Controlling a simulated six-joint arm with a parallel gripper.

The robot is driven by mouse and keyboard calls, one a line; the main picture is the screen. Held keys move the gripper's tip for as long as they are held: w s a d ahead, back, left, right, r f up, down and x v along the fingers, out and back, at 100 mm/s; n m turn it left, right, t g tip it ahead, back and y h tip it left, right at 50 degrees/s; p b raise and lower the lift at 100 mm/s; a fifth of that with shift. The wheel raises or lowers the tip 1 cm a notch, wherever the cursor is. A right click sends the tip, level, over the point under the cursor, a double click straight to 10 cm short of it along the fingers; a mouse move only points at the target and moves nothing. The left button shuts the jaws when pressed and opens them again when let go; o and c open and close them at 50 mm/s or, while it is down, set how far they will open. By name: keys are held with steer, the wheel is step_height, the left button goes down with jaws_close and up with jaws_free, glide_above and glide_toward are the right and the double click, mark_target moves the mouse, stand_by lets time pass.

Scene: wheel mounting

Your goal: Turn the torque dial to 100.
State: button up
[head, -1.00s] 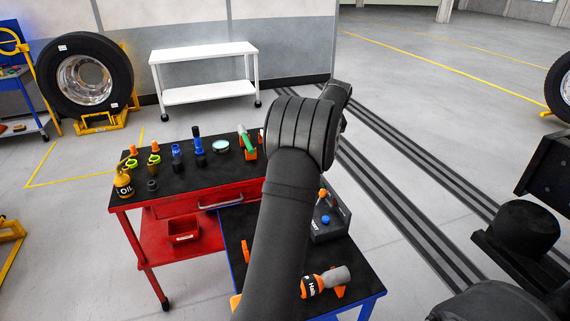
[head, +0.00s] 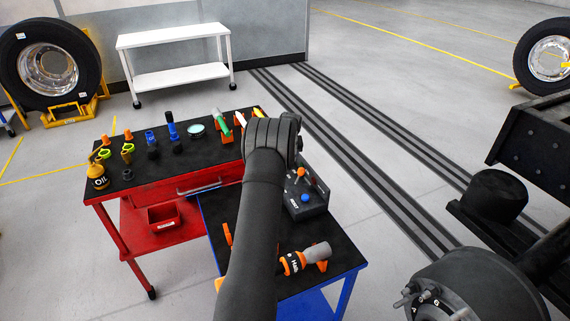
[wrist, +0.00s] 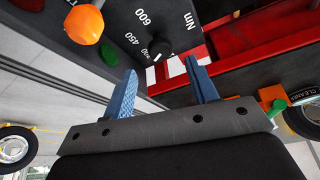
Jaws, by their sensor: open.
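The torque dial (wrist: 163,48) is a small black knob with a white mark, on a dark control box (wrist: 125,22) in the wrist view. White numbers 600 and 450 and the letters Nm are printed around it; other numbers are too oblique to read surely. My gripper (wrist: 162,88) is open, its two blue fingers apart and empty, pointing toward the box face. The dial shows between the fingertips, apparently just beyond them; I cannot tell whether they touch it. In the head view, the box (head: 306,206) stands on the blue table, and my arm hides the gripper.
The box also carries an orange knob (wrist: 84,24), a green button (wrist: 108,54) and a red button (wrist: 28,4). An orange-and-grey tool (head: 304,259) lies on the blue table (head: 250,221). A red cart (head: 150,190) with bottles and tools adjoins it. A wheel hub (head: 470,295) is at lower right.

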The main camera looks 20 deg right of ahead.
steer(key=shift+x, duration=2.85)
steer(key=c, duration=1)
steer(key=shift+o, duration=0.2)
steer(key=shift+n, duration=0.3)
steer(key=n, duration=0.1)
steer(key=n+y, duration=0.1)
steer(key=n, duration=0.1)
steer(key=n+y, duration=0.1)
steer(key=shift+d+n, duration=0.25)
steer(key=shift+n, duration=0.05)
steer(key=n+y, duration=0.1)
steer(key=n, duration=0.3)
steer(key=shift+w+d+n+y, duration=0.1)
steer(key=shift+n+y, duration=0.2)
steer(key=shift+y, duration=0.1)
steer(key=shift+n+g, duration=0.3)
steer(key=shift+n, duration=0.1)
